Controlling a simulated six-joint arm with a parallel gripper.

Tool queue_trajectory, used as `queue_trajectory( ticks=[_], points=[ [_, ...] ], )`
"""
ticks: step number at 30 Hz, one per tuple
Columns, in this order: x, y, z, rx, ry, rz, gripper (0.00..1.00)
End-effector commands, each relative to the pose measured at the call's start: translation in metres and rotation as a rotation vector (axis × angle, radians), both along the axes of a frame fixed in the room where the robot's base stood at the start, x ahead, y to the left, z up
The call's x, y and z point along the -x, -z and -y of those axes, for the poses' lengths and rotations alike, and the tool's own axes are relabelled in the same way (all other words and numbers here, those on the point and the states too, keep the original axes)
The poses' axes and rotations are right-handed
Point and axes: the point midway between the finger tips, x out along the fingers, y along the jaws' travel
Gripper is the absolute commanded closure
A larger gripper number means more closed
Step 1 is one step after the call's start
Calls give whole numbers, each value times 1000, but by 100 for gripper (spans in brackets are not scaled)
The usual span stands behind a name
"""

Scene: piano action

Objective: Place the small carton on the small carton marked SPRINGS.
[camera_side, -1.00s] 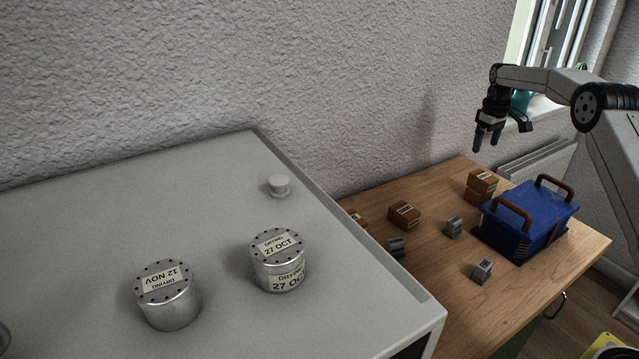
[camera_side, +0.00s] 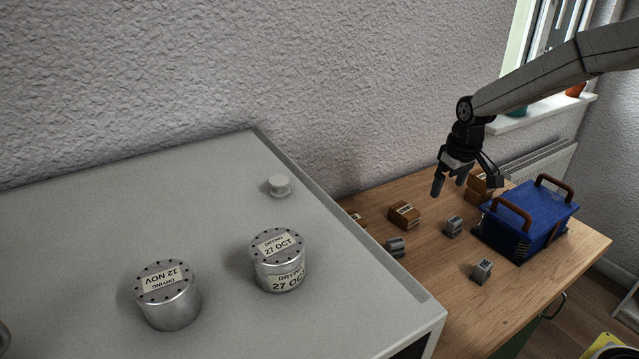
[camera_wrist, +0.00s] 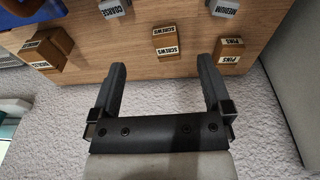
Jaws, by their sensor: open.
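My gripper (camera_side: 449,188) is open and empty above the wooden table, near the wall; its two spread fingers also show in the wrist view (camera_wrist: 162,75). A brown carton labelled SCREWS (camera_wrist: 165,42) lies beyond the fingers, roughly between them in the picture; it also shows in the side view (camera_side: 404,215). A carton labelled PINS (camera_wrist: 230,52) stands to the right, partly hidden by the cabinet in the side view (camera_side: 357,221).
Grey blocks marked COARSE (camera_wrist: 113,9) and MEDIUM (camera_wrist: 224,8) lie beyond the cartons. Another grey block (camera_side: 482,271) is near the front. A blue box (camera_side: 528,218) with brown handles stands at right. A grey cabinet (camera_side: 220,205) bearing metal tins rises at left.

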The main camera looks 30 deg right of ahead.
Motion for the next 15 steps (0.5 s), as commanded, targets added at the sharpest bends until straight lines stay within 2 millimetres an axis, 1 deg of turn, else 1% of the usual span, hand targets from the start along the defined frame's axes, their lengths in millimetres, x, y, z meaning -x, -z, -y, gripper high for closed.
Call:
queue_trajectory(
  ticks=[1,6,8,12,15],
  points=[
    [12,1,-12,-2,-3,7,0],
    [50,9,-45,-6,-5,30,0],
    [65,12,-55,-9,-6,38,0],
    [101,20,-77,-17,-5,57,0],
    [125,26,-88,-23,-6,69,0]
  ],
)
